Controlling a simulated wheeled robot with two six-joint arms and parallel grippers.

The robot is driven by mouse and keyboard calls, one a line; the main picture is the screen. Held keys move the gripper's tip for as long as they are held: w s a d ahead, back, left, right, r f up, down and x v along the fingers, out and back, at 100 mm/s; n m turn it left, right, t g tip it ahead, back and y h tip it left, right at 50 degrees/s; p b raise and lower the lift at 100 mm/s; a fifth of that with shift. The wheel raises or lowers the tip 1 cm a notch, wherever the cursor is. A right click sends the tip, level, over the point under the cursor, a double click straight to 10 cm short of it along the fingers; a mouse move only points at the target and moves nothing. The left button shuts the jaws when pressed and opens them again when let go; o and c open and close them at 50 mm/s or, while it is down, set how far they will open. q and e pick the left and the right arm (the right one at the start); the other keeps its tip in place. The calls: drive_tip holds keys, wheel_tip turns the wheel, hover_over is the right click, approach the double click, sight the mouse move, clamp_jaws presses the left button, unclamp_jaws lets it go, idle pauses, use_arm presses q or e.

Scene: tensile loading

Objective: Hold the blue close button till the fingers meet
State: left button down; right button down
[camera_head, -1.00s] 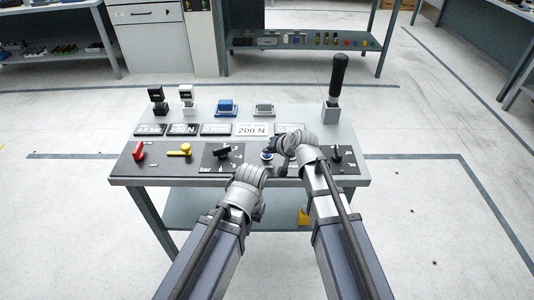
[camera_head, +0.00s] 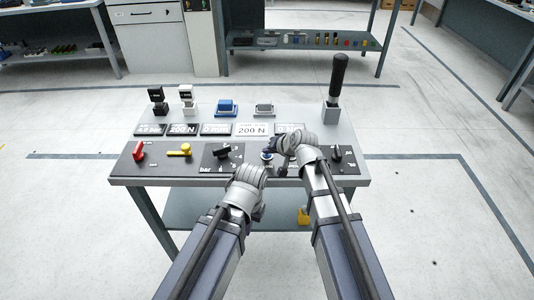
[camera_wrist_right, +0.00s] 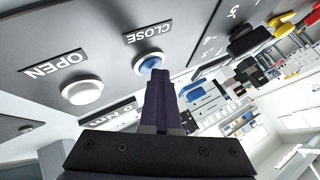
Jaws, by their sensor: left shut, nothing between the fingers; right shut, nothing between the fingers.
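The blue close button (camera_wrist_right: 148,62) sits in a white ring below the CLOSE label in the right wrist view. It also shows in the head view (camera_head: 267,155) on the console's dark front panel. My right gripper (camera_wrist_right: 160,74) is shut and empty, its dark fingertips right at the blue button and overlapping its lower edge in the picture. I cannot tell whether they press it. In the head view my right gripper (camera_head: 275,147) reaches the button from the right. My left gripper (camera_head: 260,213) is shut and empty, low at the console's front edge, mostly hidden behind its wrist.
A white button (camera_wrist_right: 82,91) under the OPEN label is beside the close button. Floor around is clear.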

sight(268, 157)
drive_tip(key=shift+r, duration=0.1)
idle(0.7)
drive_tip(key=shift+r+p, duration=0.85)
drive_tip(key=shift+p, duration=0.1)
wheel_tip(268, 157, up, 5)
drive_tip(key=p, duration=0.5)
